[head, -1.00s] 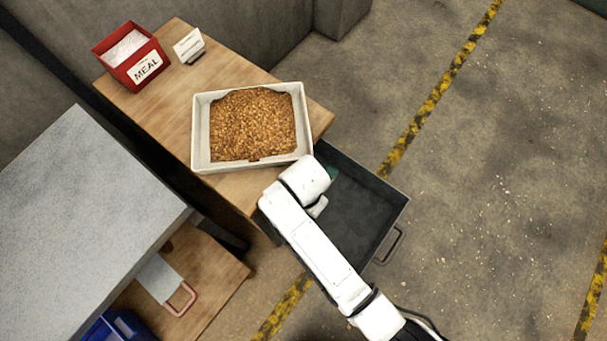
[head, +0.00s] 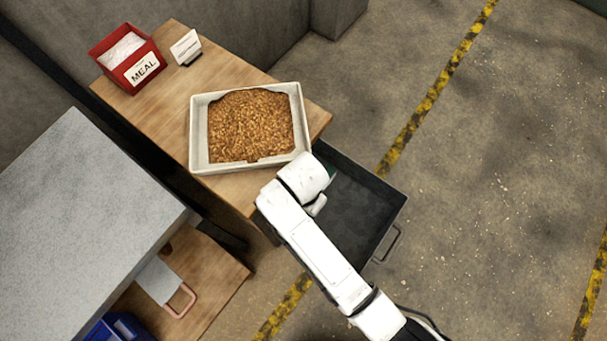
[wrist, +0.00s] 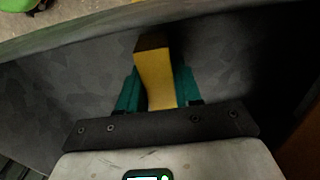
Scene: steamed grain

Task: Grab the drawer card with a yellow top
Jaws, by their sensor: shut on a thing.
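The yellow-topped card (wrist: 155,75) shows in the wrist view as a narrow upright yellow shape with a dark far end. My gripper (wrist: 157,92) has its two green fingers on either side of it, shut on it. The open dark drawer (head: 368,208) shows in the head view, pulled out from the wooden table. My arm reaches over the drawer there and hides the card and the fingers. I cannot tell whether the card still touches the drawer floor.
A white tray of brown grain (head: 199,155) sits on the wooden table (head: 235,190) beside the drawer. A red MEAL box (head: 126,68) and a small white sign (head: 186,47) stand at the far end. A grey-topped unit (head: 80,200) is at left. The floor at right is clear.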

